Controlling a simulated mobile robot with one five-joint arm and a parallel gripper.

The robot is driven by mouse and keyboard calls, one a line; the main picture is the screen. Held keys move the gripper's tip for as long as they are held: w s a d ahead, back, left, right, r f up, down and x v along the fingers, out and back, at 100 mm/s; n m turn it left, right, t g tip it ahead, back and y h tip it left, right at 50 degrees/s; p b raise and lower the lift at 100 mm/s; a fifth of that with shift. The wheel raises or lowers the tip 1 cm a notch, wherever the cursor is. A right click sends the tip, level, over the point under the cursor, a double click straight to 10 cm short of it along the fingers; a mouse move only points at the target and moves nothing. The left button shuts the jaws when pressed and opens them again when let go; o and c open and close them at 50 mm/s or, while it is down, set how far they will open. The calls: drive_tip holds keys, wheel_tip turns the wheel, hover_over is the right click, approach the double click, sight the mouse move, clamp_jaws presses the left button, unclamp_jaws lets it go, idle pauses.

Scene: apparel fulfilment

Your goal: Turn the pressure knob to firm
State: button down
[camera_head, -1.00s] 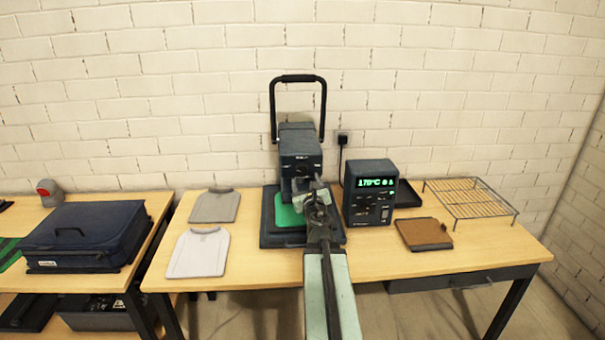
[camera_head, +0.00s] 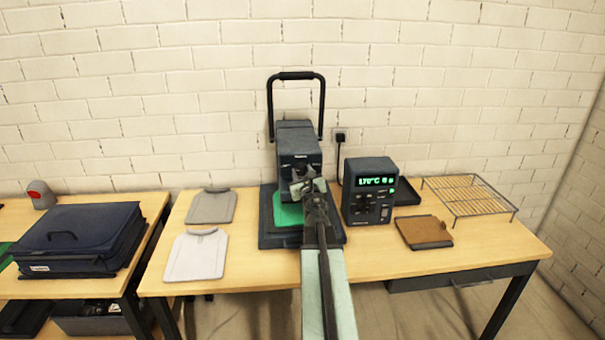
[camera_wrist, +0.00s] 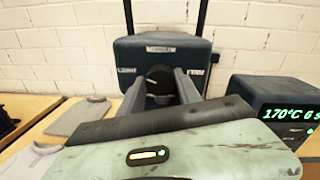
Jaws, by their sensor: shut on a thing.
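The dark heat press (camera_head: 298,139) stands at the middle of the table, its tall black handle raised behind it. In the wrist view its front face (camera_wrist: 190,52) carries a label at the top and one on each side; the small print is hard to read. The dark round pressure knob (camera_wrist: 160,79) is on that face, between my fingers. My gripper (camera_wrist: 161,88) is shut on the knob, one finger on each side. In the head view my gripper (camera_head: 306,188) covers the knob. The knob's pointer is hidden, so its setting cannot be told.
A control box (camera_head: 369,192) with a green 170°C display stands close right of the press. A green pad (camera_head: 287,214) lies below the press head. Two folded shirts (camera_head: 196,254) lie left; a brown pad (camera_head: 424,232) and wire rack (camera_head: 470,196) lie right.

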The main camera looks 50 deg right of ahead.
drive_tip(key=m+b, duration=0.1)
drive_tip(key=m, duration=0.5)
drive_tip(key=shift+d+f+m, duration=0.1)
drive_tip(key=shift+m, duration=0.2)
drive_tip(key=m, duration=0.3)
drive_tip(key=shift+m+h, duration=0.3)
drive_tip(key=shift+m, duration=0.1)
drive_tip(key=m, duration=0.3)
drive_tip(key=shift+f+m+b, duration=0.1)
drive_tip(key=shift+m+b, duration=0.25)
drive_tip(key=shift+m, duration=0.05)
drive_tip(key=m, duration=0.4)
drive_tip(key=shift+h, duration=0.3)
drive_tip(key=m, duration=0.3)
drive_tip(key=shift+f+m, duration=0.1)
drive_tip(key=shift+m, duration=0.3)
drive_tip(key=m, duration=0.3)
drive_tip(key=m+g, duration=0.1)
drive_tip(key=m, duration=0.3)
drive_tip(key=shift+f+h, duration=0.1)
drive_tip(key=shift+h, duration=0.2)
drive_tip(key=c, duration=0.8)
unclamp_jaws()
drive_tip(key=shift+c, duration=0.2)
